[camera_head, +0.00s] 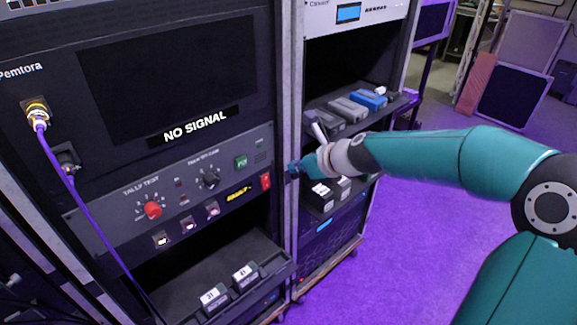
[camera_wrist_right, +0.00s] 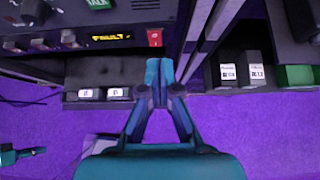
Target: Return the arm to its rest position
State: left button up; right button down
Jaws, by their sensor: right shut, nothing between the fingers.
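My right arm (camera_head: 460,158) is teal and reaches in from the right in the head view. Its gripper (camera_head: 293,170) is in front of the equipment rack, near the red rocker switch (camera_head: 266,181) and apart from it as far as I can see. In the right wrist view the gripper (camera_wrist_right: 159,72) points toward the rack, with its fingers together and nothing between them. The red switch (camera_wrist_right: 155,38) shows just beyond the fingertips there. My left gripper is not in the head view.
The left rack has a "NO SIGNAL" screen (camera_head: 170,75), a tally panel with a red knob (camera_head: 152,210), and a purple cable (camera_head: 88,215). A lower tray (camera_head: 185,285) holds two labelled blocks. The right rack's shelf holds a blue block (camera_head: 368,98). Purple floor (camera_head: 420,240) is open at right.

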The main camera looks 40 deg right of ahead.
jog(key=shift+s+r, duration=0.5)
jog(key=shift+r, duration=0.15)
